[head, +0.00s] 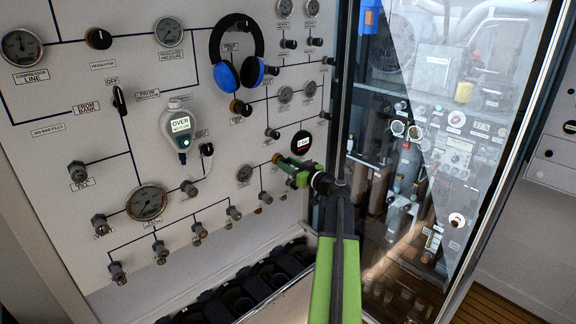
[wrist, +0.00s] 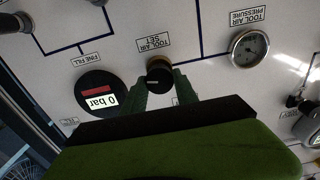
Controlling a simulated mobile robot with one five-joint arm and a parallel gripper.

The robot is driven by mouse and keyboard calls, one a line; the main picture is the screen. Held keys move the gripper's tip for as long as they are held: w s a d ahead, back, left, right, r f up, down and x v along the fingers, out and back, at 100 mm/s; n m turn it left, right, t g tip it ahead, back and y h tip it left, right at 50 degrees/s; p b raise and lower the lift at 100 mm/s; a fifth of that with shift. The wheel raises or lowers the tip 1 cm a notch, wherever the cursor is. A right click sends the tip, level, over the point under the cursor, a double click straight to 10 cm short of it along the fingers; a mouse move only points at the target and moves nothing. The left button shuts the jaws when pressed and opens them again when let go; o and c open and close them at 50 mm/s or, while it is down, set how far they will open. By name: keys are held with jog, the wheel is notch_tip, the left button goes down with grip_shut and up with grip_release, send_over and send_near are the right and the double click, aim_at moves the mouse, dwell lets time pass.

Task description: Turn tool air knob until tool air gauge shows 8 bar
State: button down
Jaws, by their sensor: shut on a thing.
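The tool air knob (wrist: 159,76) is a small black knob, labelled "TOOL AIR SET" upside down in the wrist view. My gripper (wrist: 161,84) has its two green fingers on either side of the knob, shut on it. In the head view my gripper (head: 284,165) reaches the lower right of the panel and mostly hides the knob. The tool air gauge (wrist: 249,48), labelled "TOOL AIR PRESSURE", is a round dial to the right of the knob in the wrist view. It also shows in the head view (head: 245,174), left of my gripper. Its needle is too small to read.
A round black display (wrist: 101,93) reading "0 bar" sits close beside the knob. Blue headphones (head: 236,55) and a grey handheld meter (head: 179,127) hang on the panel. A glass door (head: 440,140) stands right of my arm. Dark bins (head: 250,285) line the panel's foot.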

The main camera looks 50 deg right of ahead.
jog(key=m, duration=0.6)
jog(key=shift+d, duration=0.1)
jog(key=m, duration=0.5)
jog(key=shift+m, duration=0.4)
jog(key=shift+d, duration=0.1)
dwell(0.4)
jog(key=c, duration=1)
grip_release()
jog(key=shift+f, duration=0.1)
jog(key=s+a, duration=0.1)
jog(key=s, duration=1.6)
jog(key=shift+s+a, duration=0.15)
jog(key=shift+s, duration=0.05)
